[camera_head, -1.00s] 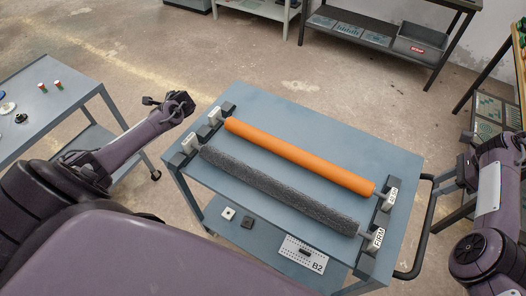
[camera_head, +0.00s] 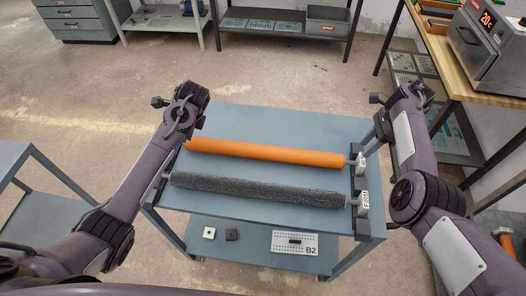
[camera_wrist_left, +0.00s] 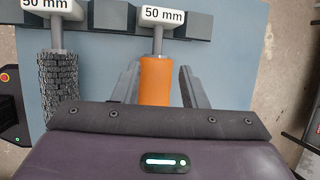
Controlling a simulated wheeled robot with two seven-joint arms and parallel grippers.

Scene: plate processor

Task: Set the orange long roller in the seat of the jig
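The orange long roller (camera_head: 264,152) lies across the top of the blue cart, its end shafts on dark supports. It also shows in the left wrist view (camera_wrist_left: 155,80), below a white tag reading 50 mm. My left gripper (camera_wrist_left: 158,72) is open, with one finger on each side of the orange roller near its left end; I cannot tell if they touch it. In the head view its fingers are hidden behind the wrist. My right gripper (camera_head: 384,124) hangs by the roller's right end; its finger opening is not clear.
A dark grey textured roller (camera_head: 258,190) lies parallel, nearer me, with a FIRM tag (camera_head: 363,202). The blue cart (camera_head: 270,120) has bare top behind the rollers. A B2 plate (camera_head: 295,243) sits on its lower shelf. An oven (camera_head: 490,45) stands on a bench at right.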

